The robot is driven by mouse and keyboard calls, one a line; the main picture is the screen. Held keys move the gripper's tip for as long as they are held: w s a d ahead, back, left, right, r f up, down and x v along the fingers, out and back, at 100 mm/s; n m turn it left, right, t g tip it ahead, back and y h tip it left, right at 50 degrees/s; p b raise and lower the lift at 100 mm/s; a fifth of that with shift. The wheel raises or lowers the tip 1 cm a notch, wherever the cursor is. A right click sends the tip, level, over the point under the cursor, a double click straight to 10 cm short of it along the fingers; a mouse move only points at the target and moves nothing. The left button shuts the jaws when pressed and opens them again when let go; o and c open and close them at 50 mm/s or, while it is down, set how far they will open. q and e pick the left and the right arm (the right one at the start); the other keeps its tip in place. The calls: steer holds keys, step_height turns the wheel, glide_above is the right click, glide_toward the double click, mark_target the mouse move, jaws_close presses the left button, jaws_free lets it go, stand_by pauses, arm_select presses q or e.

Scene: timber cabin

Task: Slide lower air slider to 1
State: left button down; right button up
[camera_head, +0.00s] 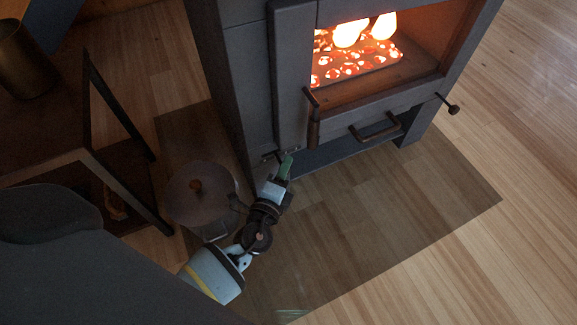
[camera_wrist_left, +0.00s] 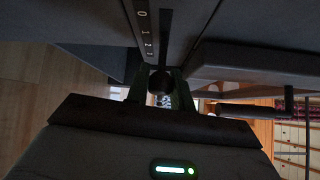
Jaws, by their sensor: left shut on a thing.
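The lower air slider's dark round knob (camera_wrist_left: 160,82) sits between the fingers of my left gripper (camera_wrist_left: 163,98) in the left wrist view. The gripper is shut on it. A dark slot runs away from the knob, beside a printed number scale (camera_wrist_left: 146,36) that starts at 0 at its far end. The knob is beyond the last number I can read, at the end away from 0. In the head view my left gripper (camera_head: 284,166) is at the stove's lower front edge, below the left side of the door. The fingers largely hide the knob there.
The dark stove (camera_head: 240,75) has a lit fire behind its door. A lidded round pot (camera_head: 200,205) stands left of my forearm. The floor in front is clear.

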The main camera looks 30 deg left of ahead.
arm_select(q)
steer(key=c, duration=1.2)
jaws_free()
steer(key=shift+c, duration=0.2)
steer(key=s+p, duration=0.2)
steer(key=s, duration=0.5)
steer(key=shift+s+d+r, duration=0.25)
steer(key=shift+s+d, duration=0.1)
steer(key=shift+d, duration=0.1)
